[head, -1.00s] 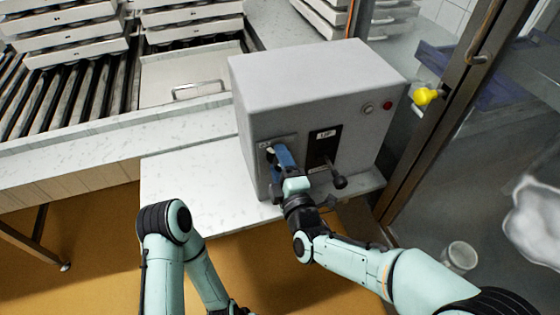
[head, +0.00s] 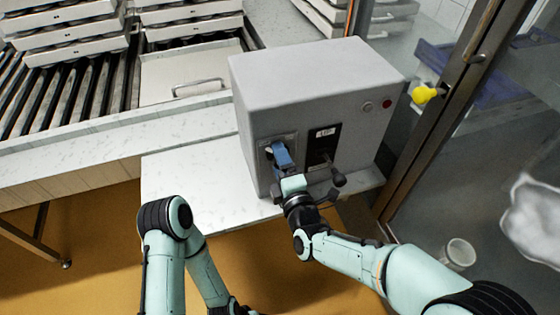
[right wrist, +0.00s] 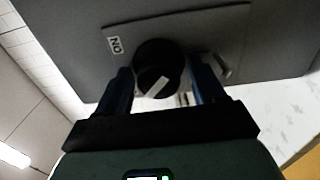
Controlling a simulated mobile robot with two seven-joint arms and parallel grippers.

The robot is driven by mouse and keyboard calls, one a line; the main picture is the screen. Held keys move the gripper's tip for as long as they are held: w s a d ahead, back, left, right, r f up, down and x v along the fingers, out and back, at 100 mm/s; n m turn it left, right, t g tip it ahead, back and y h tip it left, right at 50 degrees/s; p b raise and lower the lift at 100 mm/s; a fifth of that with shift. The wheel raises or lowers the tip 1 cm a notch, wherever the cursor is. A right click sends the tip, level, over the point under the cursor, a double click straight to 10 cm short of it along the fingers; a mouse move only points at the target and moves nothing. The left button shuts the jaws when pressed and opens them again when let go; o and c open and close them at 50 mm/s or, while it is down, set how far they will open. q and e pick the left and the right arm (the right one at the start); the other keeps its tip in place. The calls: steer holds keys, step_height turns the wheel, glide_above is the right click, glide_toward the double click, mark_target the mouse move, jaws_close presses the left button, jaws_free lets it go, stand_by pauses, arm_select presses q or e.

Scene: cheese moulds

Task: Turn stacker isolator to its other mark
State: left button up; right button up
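The stacker isolator is a round black knob with a pale pointer line, on the front of a grey cabinet (head: 315,75). The knob (right wrist: 157,70) shows in the right wrist view, where its pointer lies slantwise. An "ON" label (right wrist: 117,45) is up and left of it. My right gripper (head: 282,155) is at the plate on the cabinet's left front. Its blue fingers (right wrist: 160,85) stand on either side of the knob, with a narrow gap at the right finger; contact is not clear. The fingers hide the knob in the head view. My left gripper is outside the picture.
A black lever panel (head: 322,146) with a dark-knobbed lever (head: 338,178) is just right of my right gripper. A red button (head: 387,105) sits higher. A yellow knob (head: 424,94) is by the door frame at right. The white shelf (head: 190,190) is clear at left.

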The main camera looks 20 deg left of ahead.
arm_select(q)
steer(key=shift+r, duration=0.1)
arm_select(e)
steer(key=v, duration=1.3)
steer(key=shift+s+d, duration=0.15)
steer(key=s+d+f+m+g+h, duration=0.1)
steer(key=d+f+m+g+h, duration=0.25)
steer(key=f, duration=0.65)
steer(key=d+f+m+g+h, duration=0.15)
steer(key=d+f+m, duration=0.35)
steer(key=f, duration=0.5)
steer(key=s+d+f+m+g+h, duration=0.1)
steer(key=d+f+m+g, duration=0.2)
steer(key=f+m, duration=0.45)
steer(key=s+d+f+m+g, duration=0.3)
steer(key=s+f+m+g, duration=0.1)
steer(key=s+f+m, duration=0.4)
steer(key=s+d+f+m+g, duration=0.35)
steer(key=s+f+m, duration=0.25)
steer(key=s+f, duration=0.4)
arm_select(q)
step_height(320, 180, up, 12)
steer(key=p, duration=1.3)
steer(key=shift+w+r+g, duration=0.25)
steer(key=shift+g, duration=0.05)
arm_select(e)
step_height(320, 180, up, 13)
steer(key=n, duration=0.1)
steer(key=shift+w+a+r, duration=0.2)
steer(key=shift+w+a, duration=0.05)
